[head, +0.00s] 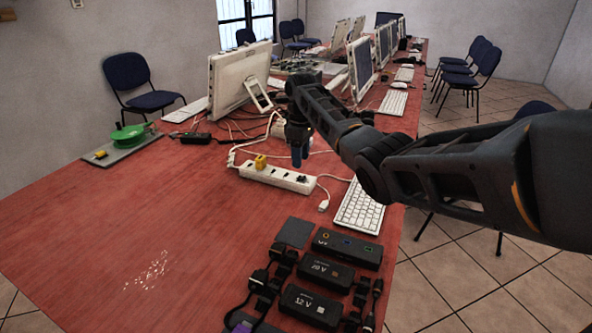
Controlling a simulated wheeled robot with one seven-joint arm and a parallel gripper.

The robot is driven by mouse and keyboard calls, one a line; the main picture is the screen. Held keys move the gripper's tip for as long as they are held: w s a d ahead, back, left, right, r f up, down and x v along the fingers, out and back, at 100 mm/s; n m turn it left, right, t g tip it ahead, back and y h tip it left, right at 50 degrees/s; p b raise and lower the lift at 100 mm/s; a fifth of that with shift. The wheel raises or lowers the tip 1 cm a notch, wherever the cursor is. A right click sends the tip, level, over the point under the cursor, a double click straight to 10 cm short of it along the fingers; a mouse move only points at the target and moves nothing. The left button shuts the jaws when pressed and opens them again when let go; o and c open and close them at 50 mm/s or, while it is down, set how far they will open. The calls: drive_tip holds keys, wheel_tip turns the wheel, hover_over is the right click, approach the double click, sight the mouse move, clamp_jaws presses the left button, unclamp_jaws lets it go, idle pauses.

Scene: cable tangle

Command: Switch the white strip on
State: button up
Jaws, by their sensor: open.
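The white strip (278,178) lies on the red table in the head view, running from the middle left to the lower right. A yellow plug (261,162) sits on its left part, and a small dark part shows near its right end. I cannot tell whether that is a switch or a plug, or whether the strip is on.
A white keyboard (360,207) lies right of the strip. Black adapters (326,272) fill the table's front right. A monitor (240,75) and loose cables stand behind. A green reel (127,134) on a tray is at the left. The table's left front is clear.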

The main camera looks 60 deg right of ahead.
sight(301, 177)
wheel_tip(301, 177, down, 6)
drive_tip(key=shift+r, duration=0.1)
idle(0.4)
clamp_jaws()
